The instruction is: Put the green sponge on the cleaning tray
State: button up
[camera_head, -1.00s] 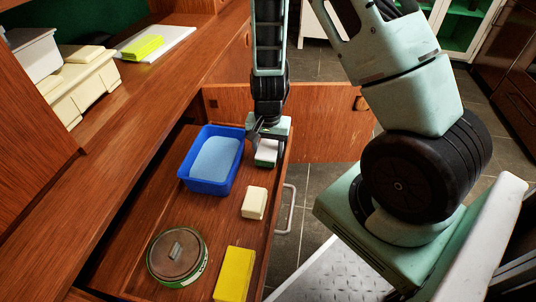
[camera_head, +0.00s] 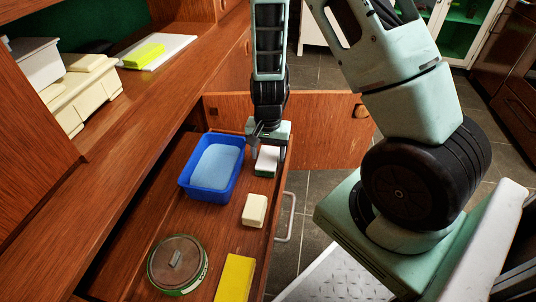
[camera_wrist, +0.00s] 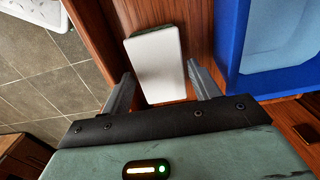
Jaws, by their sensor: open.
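A block with a white top and dark green sides (camera_head: 266,160), which looks like the green sponge, lies in the open drawer beside the blue tub. It also shows in the wrist view (camera_wrist: 155,60). My gripper (camera_head: 268,146) is above the drawer, pointing down at the block. In the wrist view my open gripper (camera_wrist: 160,70) has a finger on each side of the block's near end, with gaps visible. I cannot tell how high the fingertips are. A flat white tray (camera_head: 182,44), likely the cleaning tray, lies on the counter with a yellow-green block (camera_head: 143,55) on it.
The blue tub (camera_head: 184,182), holding a light blue pad, is close beside the gripper. A cream block (camera_head: 255,210), a yellow block (camera_head: 234,279) and a round tin (camera_head: 178,262) are nearer in the drawer. Cream containers (camera_head: 88,95) stand on the counter.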

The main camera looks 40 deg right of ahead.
aim_at(268, 157)
notch_tip(268, 157, up, 10)
jog(key=p, duration=0.4)
jog(key=s+a+r+n+y, duration=0.1)
jog(key=s+a+r+n, duration=0.1)
jog(key=a+r+n, duration=0.45)
jog(key=s+a+r+n+y, duration=0.1)
jog(key=s+a+r, duration=0.2)
jog(key=a, duration=0.6)
jog(key=s+a+r+n, duration=0.3)
jog(key=s+n, duration=0.2)
jog(key=s, duration=0.1)
jog(key=s+a+r+n+h, duration=0.1)
jog(key=s+a+r+n, duration=0.3)
jog(key=s+n, duration=0.1)
jog(key=shift+s+n, duration=0.35)
jog(key=shift+s, duration=0.55)
jog(key=shift+r, duration=0.1)
